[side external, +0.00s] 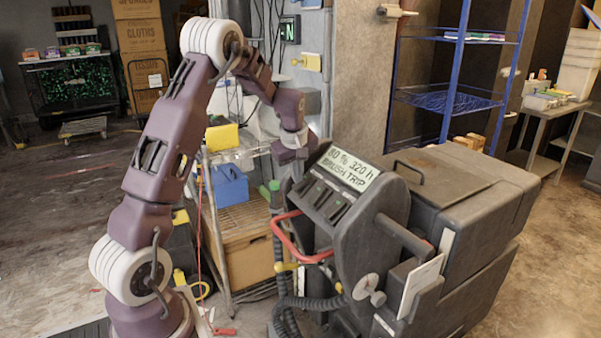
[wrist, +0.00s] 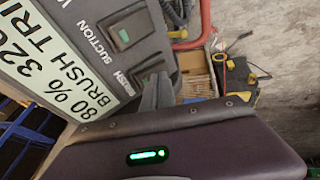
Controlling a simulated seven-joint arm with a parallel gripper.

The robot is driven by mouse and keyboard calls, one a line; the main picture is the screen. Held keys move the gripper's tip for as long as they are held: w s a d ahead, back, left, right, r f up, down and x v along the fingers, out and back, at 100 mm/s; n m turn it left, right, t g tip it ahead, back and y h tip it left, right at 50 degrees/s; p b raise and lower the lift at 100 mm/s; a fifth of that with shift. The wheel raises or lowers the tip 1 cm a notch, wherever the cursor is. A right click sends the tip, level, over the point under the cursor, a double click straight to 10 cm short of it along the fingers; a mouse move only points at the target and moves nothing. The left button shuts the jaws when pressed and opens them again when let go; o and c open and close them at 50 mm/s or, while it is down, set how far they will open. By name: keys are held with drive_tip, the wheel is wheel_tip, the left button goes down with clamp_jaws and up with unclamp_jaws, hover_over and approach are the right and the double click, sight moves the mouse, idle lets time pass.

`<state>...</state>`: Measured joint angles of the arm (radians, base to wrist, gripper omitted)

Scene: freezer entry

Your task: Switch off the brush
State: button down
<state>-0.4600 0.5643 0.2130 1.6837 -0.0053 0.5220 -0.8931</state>
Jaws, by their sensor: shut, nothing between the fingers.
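The brush switch (wrist: 149,79) is on the dark sloped panel of the floor machine, beside the label BRUSH; my fingers partly hide it in the wrist view. The suction switch (wrist: 126,31) is farther along the panel. The display (side external: 350,169) reads 80 % 320 h BRUSH TRIP, and part of it shows in the wrist view (wrist: 40,62). My gripper (wrist: 158,88) is shut and empty, its tips close to the brush switch. I cannot tell whether they touch it. In the side view my gripper (side external: 299,174) is at the panel's left edge.
A red handle loop (side external: 284,238) sticks out at the machine's front left. A wire rack (side external: 238,195) with a blue box (side external: 230,185) and cartons stands behind my gripper. A concrete pillar (side external: 380,75) rises behind the machine.

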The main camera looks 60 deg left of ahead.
drive_tip(key=a+v, duration=0.1)
drive_tip(key=v, duration=1.2)
drive_tip(key=shift+w+r, duration=0.3)
drive_tip(key=shift+r, duration=0.15)
drive_tip(key=shift+d, duration=0.1)
drive_tip(key=s+d+r+m+t+h, duration=0.1)
drive_tip(key=s+d+r+m, duration=0.1)
drive_tip(key=s+d+m, duration=0.6)
drive_tip(key=s+d+r+m+t+h, duration=0.15)
drive_tip(key=s+d, duration=0.25)
drive_tip(key=d, duration=0.8)
drive_tip(key=s+d+f+m, duration=0.2)
drive_tip(key=s+d+m, duration=0.2)
drive_tip(key=s, duration=0.2)
drive_tip(key=s+d+f+m+h, duration=0.1)
drive_tip(key=s+d+f+m, duration=0.1)
drive_tip(key=s+d+m, duration=0.2)
drive_tip(key=s, duration=0.3)
drive_tip(key=shift+f, duration=0.2)
